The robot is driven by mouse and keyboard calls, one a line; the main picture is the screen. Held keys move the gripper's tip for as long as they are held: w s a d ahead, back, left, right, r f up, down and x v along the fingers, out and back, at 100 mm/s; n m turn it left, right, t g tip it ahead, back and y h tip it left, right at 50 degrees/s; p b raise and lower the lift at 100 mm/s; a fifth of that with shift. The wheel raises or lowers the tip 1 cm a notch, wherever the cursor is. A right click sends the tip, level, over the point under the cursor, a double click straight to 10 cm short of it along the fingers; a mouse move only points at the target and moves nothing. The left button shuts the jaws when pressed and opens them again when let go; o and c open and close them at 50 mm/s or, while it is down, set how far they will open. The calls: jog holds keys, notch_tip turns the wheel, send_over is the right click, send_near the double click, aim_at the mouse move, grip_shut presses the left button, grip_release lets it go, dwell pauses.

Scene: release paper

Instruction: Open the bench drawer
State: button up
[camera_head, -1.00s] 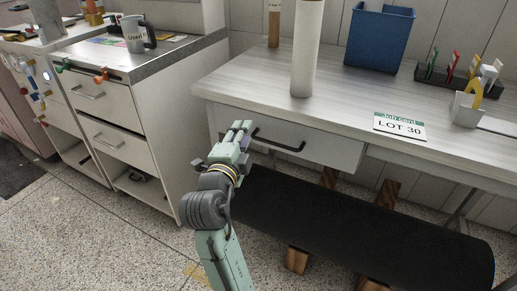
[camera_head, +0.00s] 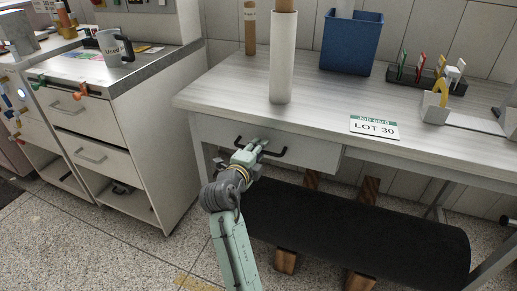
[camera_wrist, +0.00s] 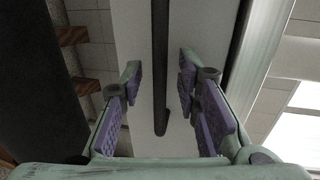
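The bench drawer (camera_head: 316,157) is a white front under the left part of the bench top, and it looks shut. Its black bar handle (camera_head: 275,153) runs across the front. My gripper (camera_head: 257,146) is at the handle, overlapping its middle in the head view. In the wrist view my gripper (camera_wrist: 160,92) is open, with purple pads on both sides. The dark handle (camera_wrist: 160,70) passes between the fingers, with gaps on both sides and no pad touching it. The drawer front (camera_wrist: 138,50) lies behind it.
The bench top (camera_head: 230,97) carries a white paper roll (camera_head: 283,60), a blue bin (camera_head: 351,42) and a LOT 30 card (camera_head: 374,127). A large black roll (camera_head: 350,230) lies on wooden supports below the drawer. A white cabinet (camera_head: 150,150) stands to the left.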

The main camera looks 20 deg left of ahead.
jog(key=shift+w, duration=0.15)
jog(key=shift+c, duration=0.2)
grip_shut()
dwell(0.7)
